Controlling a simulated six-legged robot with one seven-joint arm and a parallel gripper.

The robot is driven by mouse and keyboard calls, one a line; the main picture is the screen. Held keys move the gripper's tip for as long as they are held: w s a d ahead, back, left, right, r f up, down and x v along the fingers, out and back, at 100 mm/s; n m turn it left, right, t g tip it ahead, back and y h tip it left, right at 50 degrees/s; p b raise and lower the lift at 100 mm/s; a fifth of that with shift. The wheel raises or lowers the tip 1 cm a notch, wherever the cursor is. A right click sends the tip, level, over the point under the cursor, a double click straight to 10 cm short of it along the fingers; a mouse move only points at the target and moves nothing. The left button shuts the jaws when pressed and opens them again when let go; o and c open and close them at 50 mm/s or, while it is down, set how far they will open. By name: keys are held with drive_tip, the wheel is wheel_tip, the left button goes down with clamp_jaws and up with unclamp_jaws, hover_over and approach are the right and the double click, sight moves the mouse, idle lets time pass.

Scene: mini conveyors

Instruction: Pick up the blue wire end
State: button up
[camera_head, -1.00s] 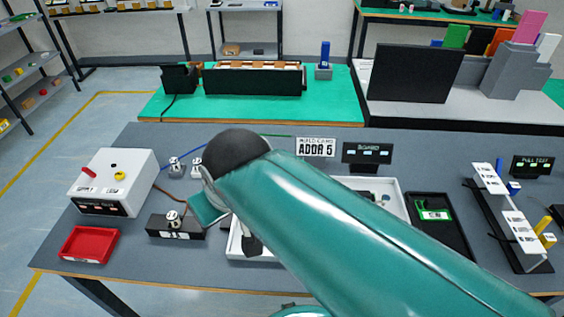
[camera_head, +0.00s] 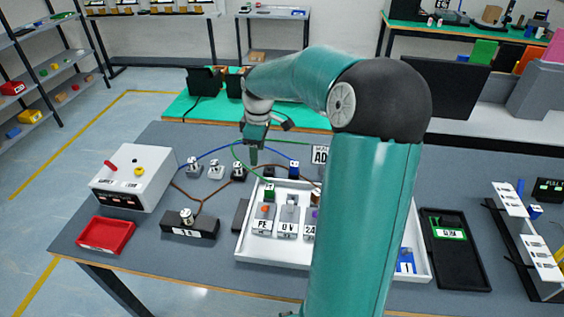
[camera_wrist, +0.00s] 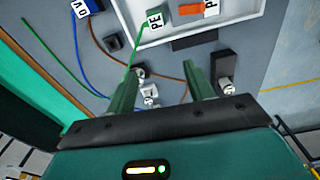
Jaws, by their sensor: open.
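The blue wire (camera_head: 217,151) arcs from a metal terminal post at left to its end, a blue block (camera_head: 294,167) lying behind the white tray. In the wrist view the blue end block (camera_wrist: 84,8) shows at the top left with a white "0 V" label, and its wire (camera_wrist: 80,62) runs down from it. My gripper (camera_head: 253,157) is over the table behind the tray, left of the blue end and apart from it. In the wrist view my gripper (camera_wrist: 160,66) has its fingers spread with nothing held between them; the blue end lies outside them.
A green wire end (camera_wrist: 156,17) marked "PE" is close to the blue one. Metal terminal posts (camera_head: 216,170) and brown wires crowd the area. The white tray (camera_head: 243,246) holds labelled parts. A white control box (camera_head: 133,178) and red bin (camera_head: 106,235) are at left.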

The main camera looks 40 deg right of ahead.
drive_tip(key=d+f+y, duration=0.1)
drive_tip(key=d+f, duration=0.1)
drive_tip(key=d, duration=0.7)
drive_tip(key=t+y, duration=0.1)
drive_tip(key=t, duration=0.2)
approach(294, 164)
drive_tip(key=shift+n, duration=0.3)
drive_tip(key=x, duration=0.5)
drive_tip(key=shift+a+f, duration=0.1)
drive_tip(key=shift+a, duration=0.05)
drive_tip(key=x, duration=0.5)
drive_tip(key=shift+d, duration=0.2)
drive_tip(key=c, duration=1.1)
